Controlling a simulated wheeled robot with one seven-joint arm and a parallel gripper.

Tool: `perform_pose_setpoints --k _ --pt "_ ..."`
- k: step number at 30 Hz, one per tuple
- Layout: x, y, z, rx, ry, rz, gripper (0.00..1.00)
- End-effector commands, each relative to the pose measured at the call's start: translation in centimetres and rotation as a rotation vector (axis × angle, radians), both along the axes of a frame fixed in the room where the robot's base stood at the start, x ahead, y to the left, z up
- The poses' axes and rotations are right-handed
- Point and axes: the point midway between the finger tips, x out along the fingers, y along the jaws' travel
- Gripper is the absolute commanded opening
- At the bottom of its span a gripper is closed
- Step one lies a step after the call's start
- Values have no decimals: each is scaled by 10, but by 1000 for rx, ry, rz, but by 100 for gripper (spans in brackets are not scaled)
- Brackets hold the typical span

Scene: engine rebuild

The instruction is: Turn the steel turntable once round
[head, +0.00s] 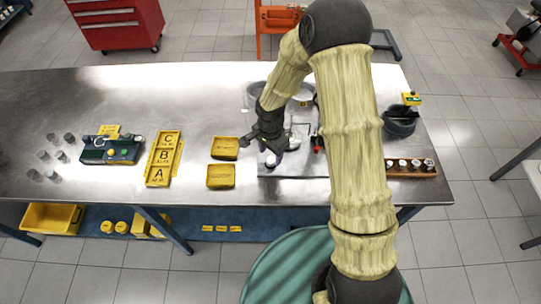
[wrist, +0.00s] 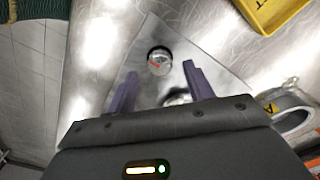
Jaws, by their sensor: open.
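A small round steel piece with a dark rim and a red mark (wrist: 159,64) lies between my fingertips in the wrist view. It may be the steel turntable, but I cannot tell for sure. A second round shiny piece (wrist: 177,97) lies nearer my palm, partly hidden by it. In the head view a pale round piece (head: 271,161) sits just below my gripper (head: 266,146) on a grey plate (head: 290,188). My gripper is open and empty, pointing down over the plate. I cannot tell its exact height above the piece.
Two yellow bins (head: 221,177) stand left of the plate, with a lettered yellow tray (head: 163,160) beyond them. Bowls (head: 302,91) stand behind. A red-ended tool (head: 317,145) and a wooden rack (head: 411,168) are to the right.

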Motion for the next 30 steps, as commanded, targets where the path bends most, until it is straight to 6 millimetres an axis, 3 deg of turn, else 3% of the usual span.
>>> perform_pose_setpoints --k 7,17,24,30 --pt "0 0 -27 -1 1 -1 52" --pt "0 0 -30 -1 -1 -1 52" --pt "0 0 -30 -1 -1 -1 8" --pt "0 0 -30 0 -1 4 8"
